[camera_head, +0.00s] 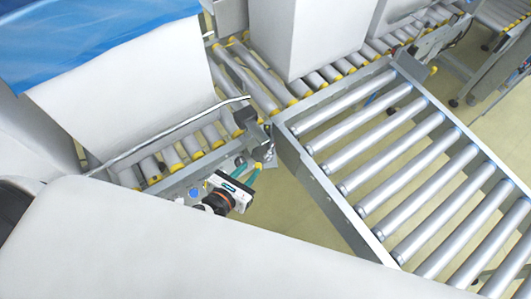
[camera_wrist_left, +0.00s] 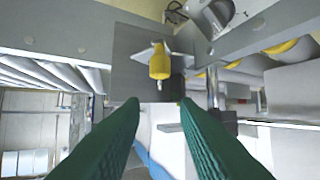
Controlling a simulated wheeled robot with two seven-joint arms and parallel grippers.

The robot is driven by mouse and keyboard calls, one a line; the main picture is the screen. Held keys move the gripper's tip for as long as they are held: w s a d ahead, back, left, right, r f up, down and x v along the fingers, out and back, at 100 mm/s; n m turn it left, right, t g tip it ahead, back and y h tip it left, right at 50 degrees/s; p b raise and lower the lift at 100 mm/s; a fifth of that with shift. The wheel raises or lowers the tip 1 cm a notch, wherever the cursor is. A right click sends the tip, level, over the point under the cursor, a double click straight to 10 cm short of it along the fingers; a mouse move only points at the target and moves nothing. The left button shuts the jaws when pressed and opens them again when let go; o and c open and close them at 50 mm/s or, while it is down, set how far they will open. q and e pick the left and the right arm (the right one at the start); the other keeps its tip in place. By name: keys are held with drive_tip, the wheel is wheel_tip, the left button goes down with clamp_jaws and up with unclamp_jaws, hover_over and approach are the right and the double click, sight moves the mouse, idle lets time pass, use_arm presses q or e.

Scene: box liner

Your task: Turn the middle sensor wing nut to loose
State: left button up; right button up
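A yellow wing nut (camera_wrist_left: 160,62) sits on a grey bracket plate (camera_wrist_left: 130,65) in the left wrist view. It lies just beyond my fingertips, midway between them. My left gripper (camera_wrist_left: 159,104) has its two green ridged fingers apart, with nothing between them. In the head view my left gripper (camera_head: 248,172) is beside the conveyor's side rail, close to a small yellow part (camera_head: 258,165) at the dark sensor bracket. I cannot tell from these views which of the sensors this nut belongs to. My right gripper is in neither view.
A wide roller conveyor (camera_head: 375,241) lies to the right. A narrower one with yellow roller ends runs behind, carrying a white box (camera_head: 300,35). A white box with blue liner (camera_head: 90,30) stands at the left. A metal rod (camera_head: 180,127) crosses in front of it.

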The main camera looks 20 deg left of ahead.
sight(267, 152)
use_arm(q)
drive_tip(key=x, duration=1)
drive_tip(key=shift+w, duration=0.1)
clamp_jaws()
